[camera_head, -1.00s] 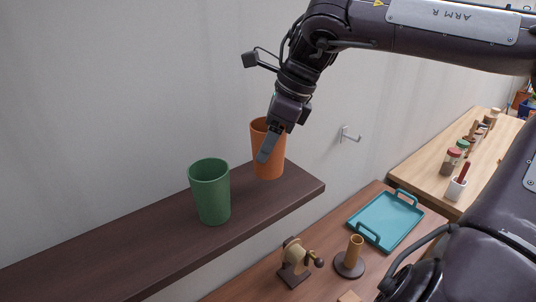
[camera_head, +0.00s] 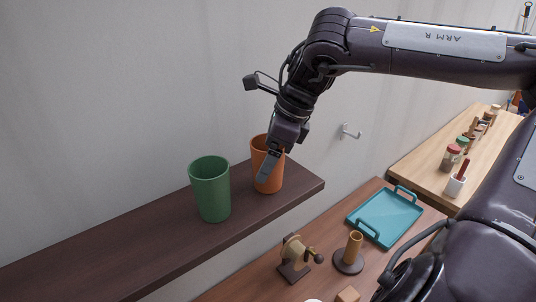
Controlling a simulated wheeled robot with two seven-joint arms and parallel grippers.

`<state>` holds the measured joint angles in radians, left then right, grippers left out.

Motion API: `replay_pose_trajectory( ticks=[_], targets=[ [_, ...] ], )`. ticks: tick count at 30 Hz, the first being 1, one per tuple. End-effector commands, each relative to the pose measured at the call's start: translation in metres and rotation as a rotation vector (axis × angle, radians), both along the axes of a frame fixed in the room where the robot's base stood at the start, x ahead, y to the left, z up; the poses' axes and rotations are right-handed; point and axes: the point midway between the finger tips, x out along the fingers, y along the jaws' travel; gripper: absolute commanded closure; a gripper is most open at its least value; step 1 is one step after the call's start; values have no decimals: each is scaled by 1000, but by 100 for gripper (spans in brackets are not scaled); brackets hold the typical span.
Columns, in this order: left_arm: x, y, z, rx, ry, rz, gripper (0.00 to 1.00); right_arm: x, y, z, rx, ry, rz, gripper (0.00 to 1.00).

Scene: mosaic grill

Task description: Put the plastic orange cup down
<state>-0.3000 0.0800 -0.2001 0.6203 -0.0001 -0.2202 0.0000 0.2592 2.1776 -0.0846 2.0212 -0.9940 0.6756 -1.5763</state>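The orange cup (camera_head: 268,148) is upright at the right end of the dark wall shelf (camera_head: 130,237). Its base appears to be on the shelf top or very close to it. My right gripper (camera_head: 264,172) comes down from above at the cup's rim, with one finger visible along the cup's near outer side. The other finger is hidden, apparently inside or behind the cup, and the gripper appears shut on the cup wall. The green cup (camera_head: 210,190) stands upright on the shelf, left of the orange cup and apart from it. My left gripper is not in view.
Below the shelf, a brown table holds a teal tray (camera_head: 385,217), a tape dispenser (camera_head: 296,258) and a round-based wooden holder (camera_head: 349,254). A lighter table with several spice jars (camera_head: 450,157) stands at the right. A wall hook (camera_head: 350,131) sticks out behind.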

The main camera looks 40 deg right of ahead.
Motion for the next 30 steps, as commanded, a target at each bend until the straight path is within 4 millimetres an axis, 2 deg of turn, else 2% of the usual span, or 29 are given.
replay_pose_trajectory(
  ticks=[6, 8, 15, 21, 25, 30],
  targets=[
    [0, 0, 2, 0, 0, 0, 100, 0, 0, 5, -1, -1, -1, 18],
    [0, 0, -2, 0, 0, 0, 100, -2, -3, 9, -3, -2, -2, 18],
    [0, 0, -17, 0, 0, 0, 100, -16, -14, 52, -6, -5, -5, 18],
    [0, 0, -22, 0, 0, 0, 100, -28, -24, 90, -5, -3, -5, 18],
    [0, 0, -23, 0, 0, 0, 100, -33, -27, 106, -3, 0, -3, 18],
    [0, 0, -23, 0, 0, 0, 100, -36, -29, 114, 0, 0, -1, 18]
  ],
)
